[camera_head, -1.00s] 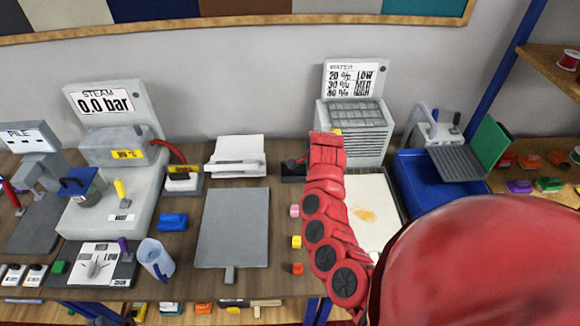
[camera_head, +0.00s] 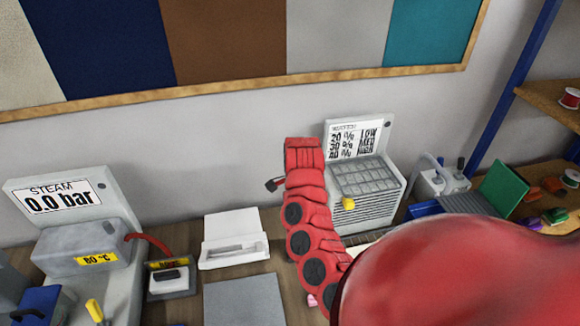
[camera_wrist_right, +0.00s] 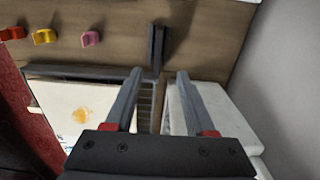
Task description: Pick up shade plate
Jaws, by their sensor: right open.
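No item is labelled as the shade plate, and I cannot tell surely which it is. A dark narrow piece (camera_wrist_right: 157,48) stands just beyond my right gripper's fingertips in the right wrist view. My right gripper (camera_wrist_right: 155,75) is open, with nothing clearly between its fingers. In the head view my red right arm (camera_head: 305,205) hides most of its own gripper. A flat grey plate (camera_head: 245,300) lies on the bench left of that arm. A white sheet with an orange stain (camera_wrist_right: 75,108) lies in a dark frame. My left gripper is not in view.
The grey vented unit with a percentage sign (camera_head: 365,190) stands close right of my arm. A white device (camera_head: 233,240) and the steam unit (camera_head: 85,240) stand to the left. Pink (camera_wrist_right: 91,39) and yellow (camera_wrist_right: 44,37) blocks lie on the bench, with bare wood around them.

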